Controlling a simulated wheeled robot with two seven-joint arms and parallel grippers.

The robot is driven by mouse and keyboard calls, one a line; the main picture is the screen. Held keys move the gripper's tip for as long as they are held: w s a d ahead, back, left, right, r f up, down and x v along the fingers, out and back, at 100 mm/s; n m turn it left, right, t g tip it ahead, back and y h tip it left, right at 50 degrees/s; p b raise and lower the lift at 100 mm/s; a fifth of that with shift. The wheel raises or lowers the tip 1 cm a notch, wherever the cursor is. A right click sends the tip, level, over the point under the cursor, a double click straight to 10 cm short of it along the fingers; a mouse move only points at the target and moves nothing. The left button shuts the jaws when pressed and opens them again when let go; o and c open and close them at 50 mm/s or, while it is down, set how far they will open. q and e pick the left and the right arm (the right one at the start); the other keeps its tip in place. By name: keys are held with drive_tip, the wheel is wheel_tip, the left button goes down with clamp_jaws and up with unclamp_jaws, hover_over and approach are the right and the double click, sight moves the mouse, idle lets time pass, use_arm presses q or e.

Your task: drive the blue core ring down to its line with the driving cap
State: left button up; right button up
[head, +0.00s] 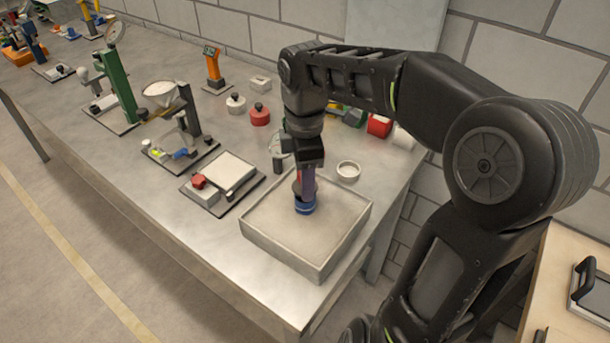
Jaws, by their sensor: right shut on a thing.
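The sandbed (266,237), a pale shallow square tray of sand, sits at the front right corner of the metal bench. The blue core ring (305,209) stands in the sand near its middle. Its line is too small to make out. My right gripper (306,168) points down above the ring and is shut on the driving cap (307,184), a purplish upright piece. The cap is right over the ring and appears to meet it; whether they touch is hard to tell. The fingers partly hide the cap. My left gripper is out of view.
A white ring-shaped dish (348,171) stands behind the sandbed. A balance-like device with a red-knobbed weight (199,181) is left of it. Red (260,114) and white (236,103) knobbed weights stand farther back. My right arm covers the back right of the bench.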

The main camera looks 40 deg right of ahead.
drive_tip(key=shift+f+b, duration=0.6)
drive_tip(key=shift+f, duration=0.55)
idle(1.2)
drive_tip(key=shift+f, duration=0.6)
idle(3.1)
wheel_tip(320, 180, up, 7)
drive_tip(key=p, duration=0.6)
drive_tip(key=shift+r, duration=0.1)
idle(0.3)
